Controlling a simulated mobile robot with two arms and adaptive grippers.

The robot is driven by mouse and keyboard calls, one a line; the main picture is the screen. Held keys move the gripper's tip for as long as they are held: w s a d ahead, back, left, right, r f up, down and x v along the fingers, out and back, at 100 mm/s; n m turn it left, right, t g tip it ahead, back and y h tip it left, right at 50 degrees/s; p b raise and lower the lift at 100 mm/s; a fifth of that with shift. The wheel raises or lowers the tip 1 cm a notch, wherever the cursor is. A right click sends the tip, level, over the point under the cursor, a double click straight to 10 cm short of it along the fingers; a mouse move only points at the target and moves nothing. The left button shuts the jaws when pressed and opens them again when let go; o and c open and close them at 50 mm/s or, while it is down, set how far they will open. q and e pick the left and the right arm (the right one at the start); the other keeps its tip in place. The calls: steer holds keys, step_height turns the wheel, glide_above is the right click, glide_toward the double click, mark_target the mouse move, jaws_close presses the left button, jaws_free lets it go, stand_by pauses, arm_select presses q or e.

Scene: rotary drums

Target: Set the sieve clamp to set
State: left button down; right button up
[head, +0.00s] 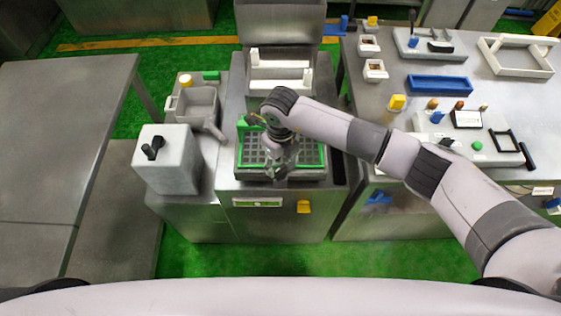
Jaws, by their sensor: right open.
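A dark sieve grid (252,158) in a green frame (238,157) sits on top of the steel machine in the middle of the head view. My right gripper (279,174) is over the grid, pointing down, with its fingers apart and nothing seen between them. It hides the middle of the grid. I cannot tell if it touches the grid. My left gripper is not in view.
A grey box with a black handle (168,172) stands left of the machine, near a grey funnel-like tray (190,106). A bench on the right holds a blue tray (440,85), a white frame (520,70) and control panels. The left table (50,150) is bare.

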mark_target(285, 168)
steer(key=shift+f, duration=1.3)
steer(key=shift+c, duration=0.3)
steer(key=c, duration=1.1)
